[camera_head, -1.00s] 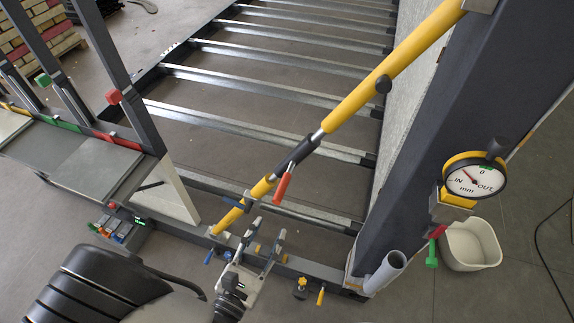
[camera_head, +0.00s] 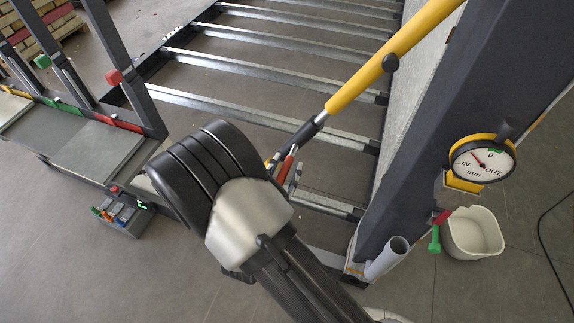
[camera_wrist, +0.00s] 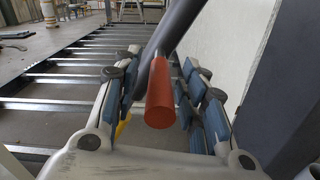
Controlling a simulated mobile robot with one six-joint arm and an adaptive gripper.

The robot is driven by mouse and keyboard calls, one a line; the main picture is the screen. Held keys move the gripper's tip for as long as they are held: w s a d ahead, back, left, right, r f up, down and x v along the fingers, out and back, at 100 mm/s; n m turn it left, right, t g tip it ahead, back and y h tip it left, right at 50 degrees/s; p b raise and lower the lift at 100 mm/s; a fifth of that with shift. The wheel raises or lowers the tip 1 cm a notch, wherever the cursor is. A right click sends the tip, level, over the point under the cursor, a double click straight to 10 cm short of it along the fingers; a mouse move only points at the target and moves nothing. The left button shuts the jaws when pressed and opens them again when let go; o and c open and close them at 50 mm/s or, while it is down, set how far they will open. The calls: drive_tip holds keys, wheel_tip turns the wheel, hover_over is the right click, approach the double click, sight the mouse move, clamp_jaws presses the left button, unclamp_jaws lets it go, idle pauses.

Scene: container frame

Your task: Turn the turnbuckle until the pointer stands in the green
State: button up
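The turnbuckle is a yellow diagonal strut (camera_head: 385,62) with a dark middle body (camera_head: 304,135) and a red-handled lever (camera_head: 285,168). My arm hides its lower part in the head view. My gripper (camera_head: 284,174) is at the lever, mostly hidden behind my arm there. In the wrist view, my gripper (camera_wrist: 163,105) is open, its blue-padded fingers on either side of the red handle (camera_wrist: 160,100) with gaps showing. The dial gauge (camera_head: 482,160) has a white face marked IN and OUT. Its pointer leans up-left of the green mark near 0, on the IN side.
A dark post (camera_head: 450,110) stands right of the strut. A grey tube (camera_head: 387,257), a white bin (camera_head: 473,232) and a green-handled item (camera_head: 435,238) are near its foot. Metal crossbars (camera_head: 270,105) lie behind.

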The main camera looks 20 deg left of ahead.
drive_tip(key=shift+w, duration=0.95)
clamp_jaws()
